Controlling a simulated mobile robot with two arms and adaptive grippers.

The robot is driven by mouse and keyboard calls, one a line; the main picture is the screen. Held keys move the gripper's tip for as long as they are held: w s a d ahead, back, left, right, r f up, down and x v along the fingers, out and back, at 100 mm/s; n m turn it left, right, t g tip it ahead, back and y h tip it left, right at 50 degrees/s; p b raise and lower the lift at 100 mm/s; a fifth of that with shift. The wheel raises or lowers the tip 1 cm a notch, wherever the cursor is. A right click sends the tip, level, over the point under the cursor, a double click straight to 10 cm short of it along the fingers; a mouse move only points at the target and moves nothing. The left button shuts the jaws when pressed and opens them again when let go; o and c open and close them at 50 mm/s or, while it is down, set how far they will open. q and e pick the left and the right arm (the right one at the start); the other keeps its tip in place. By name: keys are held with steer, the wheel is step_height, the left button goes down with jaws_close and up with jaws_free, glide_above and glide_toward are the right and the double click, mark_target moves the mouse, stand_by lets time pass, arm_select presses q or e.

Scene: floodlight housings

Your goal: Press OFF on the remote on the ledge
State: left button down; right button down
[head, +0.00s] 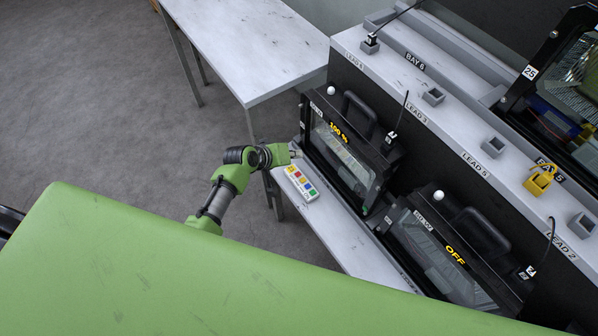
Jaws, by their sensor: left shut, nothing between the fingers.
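The remote (302,184) is a white handset with several coloured buttons. It lies on the white ledge (345,232) in front of the floodlights. My left gripper (297,154) is shut and empty, just beyond the far end of the remote in the picture; whether it touches anything cannot be told. The button labels are too small to read. One floodlight (343,150) beside the remote shows "100 %" in yellow. A nearer floodlight (450,255) shows "OFF". My right gripper is not in view.
A white table (250,45) stands at the back. A raised shelf (450,125) with grey sockets and lead labels runs behind the floodlights. A yellow clip (540,180) sits on it. Another floodlight (570,80) is at the far right. Grey floor is open at left.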

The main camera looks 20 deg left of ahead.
mark_target(296, 175)
arm_select(q)
step_height(296, 175, down, 8)
steer(key=b, duration=0.8)
steer(key=shift+w+d, duration=0.1)
steer(key=shift+f, duration=0.45)
stand_by(0.7)
steer(key=shift+f+b, duration=0.4)
steer(key=shift+f+b, duration=0.3)
steer(key=shift+f, duration=0.1)
stand_by(0.4)
steer(key=shift+r, duration=0.1)
steer(key=shift+r+p, duration=0.7)
steer(key=shift+p, duration=0.2)
